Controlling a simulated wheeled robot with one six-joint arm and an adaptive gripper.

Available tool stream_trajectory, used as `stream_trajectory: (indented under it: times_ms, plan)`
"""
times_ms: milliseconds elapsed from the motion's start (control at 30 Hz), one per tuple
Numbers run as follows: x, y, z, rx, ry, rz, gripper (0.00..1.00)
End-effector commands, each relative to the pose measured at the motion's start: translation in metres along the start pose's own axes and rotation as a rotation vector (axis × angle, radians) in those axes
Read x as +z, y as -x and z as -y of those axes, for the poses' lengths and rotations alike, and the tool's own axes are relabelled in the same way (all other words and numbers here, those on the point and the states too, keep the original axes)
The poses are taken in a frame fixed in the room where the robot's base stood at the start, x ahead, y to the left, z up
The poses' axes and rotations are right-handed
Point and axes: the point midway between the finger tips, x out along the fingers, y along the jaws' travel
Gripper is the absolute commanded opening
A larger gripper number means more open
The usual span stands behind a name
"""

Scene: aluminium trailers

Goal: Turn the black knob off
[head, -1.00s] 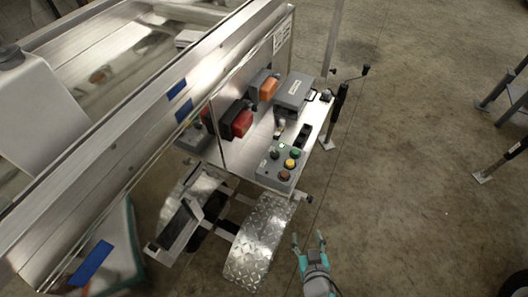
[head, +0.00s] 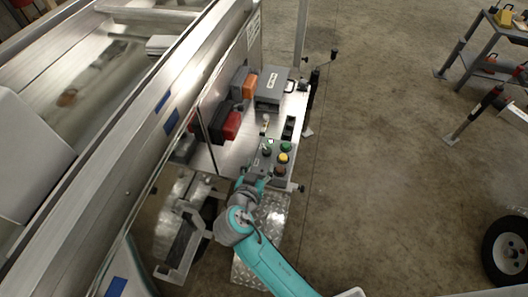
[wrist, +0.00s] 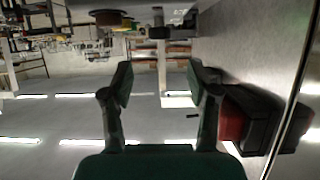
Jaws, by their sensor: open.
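The grey control box (head: 258,173) sits on the metal shelf at the trailer's end. The black knob (head: 267,152) is on its top, left of the green button (head: 286,147), the yellow button (head: 283,158) and the red button (head: 280,171). My gripper (head: 251,183) is at the near edge of the box, short of the knob. In the wrist view my gripper (wrist: 160,82) has its two fingers wide apart with nothing between them. A dark knob shape (wrist: 160,32) shows above and beyond the fingertips. The knob's setting is too small to read.
The diamond-plate fender (head: 272,212) lies below my arm. Open floor is to the right.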

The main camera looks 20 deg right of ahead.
Motion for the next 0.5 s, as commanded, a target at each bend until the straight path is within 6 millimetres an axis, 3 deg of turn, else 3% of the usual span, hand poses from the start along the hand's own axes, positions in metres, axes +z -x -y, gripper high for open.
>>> stream_trajectory:
  times_ms: [300, 500]
  plan:
    - [0.000, -0.057, -0.001, 0.002, 0.000, 0.001, 0.60]
    - [0.000, -0.082, -0.001, 0.001, 0.001, 0.000, 0.60]
